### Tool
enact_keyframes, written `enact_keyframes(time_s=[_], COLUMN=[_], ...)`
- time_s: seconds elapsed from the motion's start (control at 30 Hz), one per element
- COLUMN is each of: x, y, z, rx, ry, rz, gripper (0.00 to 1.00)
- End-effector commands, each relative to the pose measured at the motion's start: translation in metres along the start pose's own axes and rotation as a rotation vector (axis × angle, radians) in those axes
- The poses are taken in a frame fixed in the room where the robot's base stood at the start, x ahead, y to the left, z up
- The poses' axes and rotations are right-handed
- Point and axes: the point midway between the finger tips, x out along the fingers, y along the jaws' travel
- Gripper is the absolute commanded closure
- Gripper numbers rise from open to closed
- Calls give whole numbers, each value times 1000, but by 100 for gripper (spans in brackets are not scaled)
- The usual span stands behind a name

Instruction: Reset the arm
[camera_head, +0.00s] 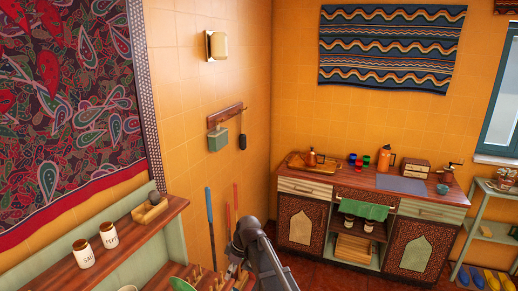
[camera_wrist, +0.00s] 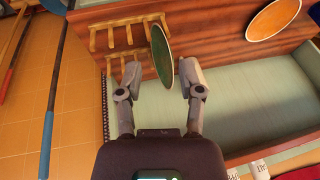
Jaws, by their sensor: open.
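My gripper (camera_wrist: 159,82) shows in the wrist view with its two fingers spread apart. A green oval plate (camera_wrist: 162,54) with a pale rim stands on edge in a wooden rack (camera_wrist: 127,33). The plate appears between or just beyond my fingertips; I cannot tell whether they touch it. In the head view, part of my arm (camera_head: 262,262) rises at the bottom centre, beside the left shelf unit. My gripper cannot be made out there. The green plate also shows at the bottom edge of the head view (camera_head: 182,285).
An orange oval plate (camera_wrist: 273,19) lies at the wrist view's upper right. Blue and red poles (camera_head: 210,222) lean on the wall close to my arm. White jars (camera_head: 83,253) stand on the left shelf (camera_head: 122,252). A counter (camera_head: 351,189) stands at the back right.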

Motion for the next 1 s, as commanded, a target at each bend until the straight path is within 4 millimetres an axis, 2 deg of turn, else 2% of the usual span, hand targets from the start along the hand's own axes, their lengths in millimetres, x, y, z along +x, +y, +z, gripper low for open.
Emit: enact_keyframes(time_s=[0.03,0.1,0.4,0.5,0.6,0.7,0.83,1.0], x=[2,0,-9,-11,-12,-14,-16,-16], y=[0,3,-1,-7,-13,-17,-18,-18], z=[32,67,210,248,277,295,305,305], rx=[87,213,763,923,1049,1132,1181,1187], ry=[-14,-35,-102,-114,-121,-125,-127,-127], rz=[21,54,207,256,296,323,341,342], gripper=[51,51,51,51,51,51,51,51])
